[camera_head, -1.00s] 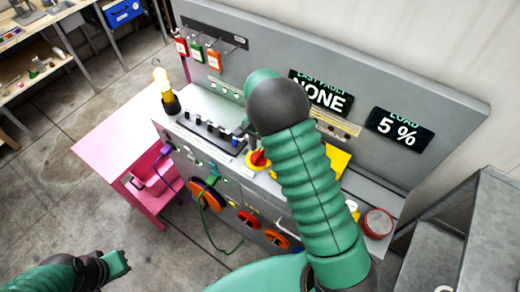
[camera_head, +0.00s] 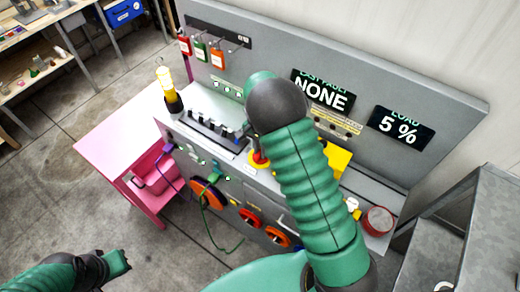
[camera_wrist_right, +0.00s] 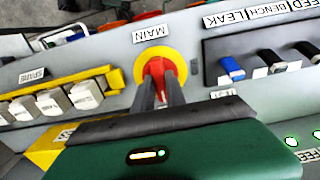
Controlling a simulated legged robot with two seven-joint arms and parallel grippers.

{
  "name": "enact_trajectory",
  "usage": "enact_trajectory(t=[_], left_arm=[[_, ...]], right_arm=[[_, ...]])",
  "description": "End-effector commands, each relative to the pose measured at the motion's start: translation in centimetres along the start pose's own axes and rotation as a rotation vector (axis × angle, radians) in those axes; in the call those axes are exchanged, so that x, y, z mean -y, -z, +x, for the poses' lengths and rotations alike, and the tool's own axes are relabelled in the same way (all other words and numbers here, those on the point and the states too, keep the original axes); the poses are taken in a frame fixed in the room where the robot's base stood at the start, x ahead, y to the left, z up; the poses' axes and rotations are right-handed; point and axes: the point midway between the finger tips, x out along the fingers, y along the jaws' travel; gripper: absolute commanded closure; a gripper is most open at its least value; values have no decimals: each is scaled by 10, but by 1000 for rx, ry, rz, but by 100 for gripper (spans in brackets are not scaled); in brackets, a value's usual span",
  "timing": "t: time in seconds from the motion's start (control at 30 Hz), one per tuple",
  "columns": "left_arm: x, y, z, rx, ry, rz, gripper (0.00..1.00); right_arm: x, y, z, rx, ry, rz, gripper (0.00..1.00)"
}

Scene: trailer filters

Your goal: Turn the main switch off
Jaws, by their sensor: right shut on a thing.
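The main switch is a red handle on a round yellow plate (camera_wrist_right: 181,68), next to an upside-down MAIN label (camera_wrist_right: 150,34) in the right wrist view. In the head view the switch (camera_head: 259,159) shows partly behind my right arm. My right gripper (camera_wrist_right: 161,88) is shut on the red handle, with its two dark fingers on either side of it. In the head view my right fingers are hidden by the arm. My left gripper (camera_head: 127,262) is at the lower left, away from the bench; its jaw opening is unclear.
A lit yellow lamp (camera_head: 167,84) and a red round container (camera_head: 377,220) stand on the bench.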

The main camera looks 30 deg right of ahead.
Motion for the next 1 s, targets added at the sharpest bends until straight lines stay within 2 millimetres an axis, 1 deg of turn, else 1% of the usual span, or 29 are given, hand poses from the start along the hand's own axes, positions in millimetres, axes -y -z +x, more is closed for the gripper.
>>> enact_trajectory(t=[0.17, 0.37, 0.57, 1.0], left_arm=[[0, 0, 0, 0, 0, 0, 100], [0, 0, -1, 0, 0, 0, 100], [0, 0, -1, 0, 0, 0, 100], [0, 1, -3, 0, 0, 0, 100]], right_arm=[[1, 2, -2, -5, 5, -28, 100], [2, 2, -2, -5, 6, -124, 100], [2, 3, -3, -7, 7, -283, 100], [3, 3, -4, -11, 7, -702, 100]])
